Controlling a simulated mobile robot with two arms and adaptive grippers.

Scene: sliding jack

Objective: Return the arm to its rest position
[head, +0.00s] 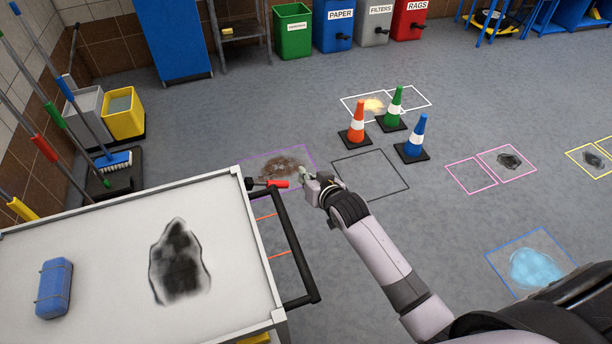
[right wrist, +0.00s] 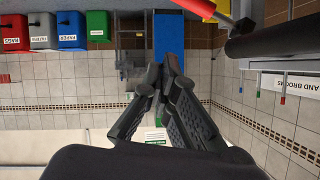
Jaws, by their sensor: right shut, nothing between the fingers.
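My right gripper (head: 308,176) is at the cart's right side in the head view, just right of a red-handled lever (head: 276,183) by the dark push bar. In the right wrist view my right gripper's fingers (right wrist: 165,70) are closed together with nothing between them. There the red handle (right wrist: 224,12) and the dark bar (right wrist: 275,36) show at the upper right, apart from the fingers. My right arm reaches in from the lower right, extended. My left gripper is in neither view.
The white-topped cart (head: 100,225) fills the lower left, bearing a blue sponge (head: 54,290) and a dark smear (head: 180,262). Orange (head: 357,125), green (head: 393,110) and blue (head: 416,138) cones stand beyond my arm. Taped floor squares and stains lie around; bins line the back.

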